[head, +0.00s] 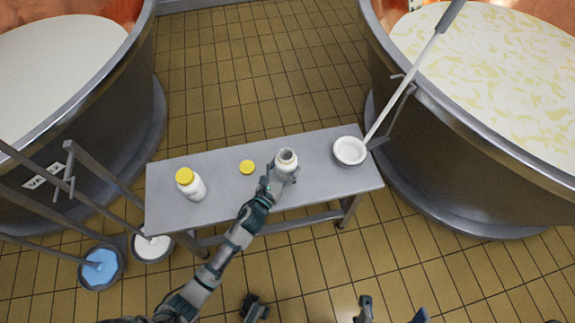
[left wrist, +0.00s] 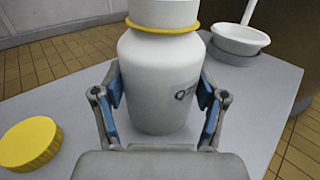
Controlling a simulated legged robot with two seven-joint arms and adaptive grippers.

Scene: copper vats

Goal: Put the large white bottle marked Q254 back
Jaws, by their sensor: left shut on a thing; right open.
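A large white bottle (head: 287,160) with an open neck is upright at the bench, right of its middle. In the left wrist view the bottle (left wrist: 158,80) shows a yellow ring at its neck and a mark beginning with Q; the rest is hidden by a finger. My left gripper (head: 280,178) is shut around its body; its fingers also show in the left wrist view (left wrist: 160,100). I cannot tell whether the base touches the bench. A yellow cap (head: 247,167) lies left of it. My right gripper (head: 392,313) is open and empty at the bottom edge, partly cut off.
A second white bottle (head: 193,187) with a yellow cap stands at the left of the grey bench (head: 225,203). A white bowl (head: 349,151) sits at its right end, beside a long-handled tool (head: 405,85). Vats flank the bench. Blue (head: 101,266) and white (head: 151,247) buckets stand front left.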

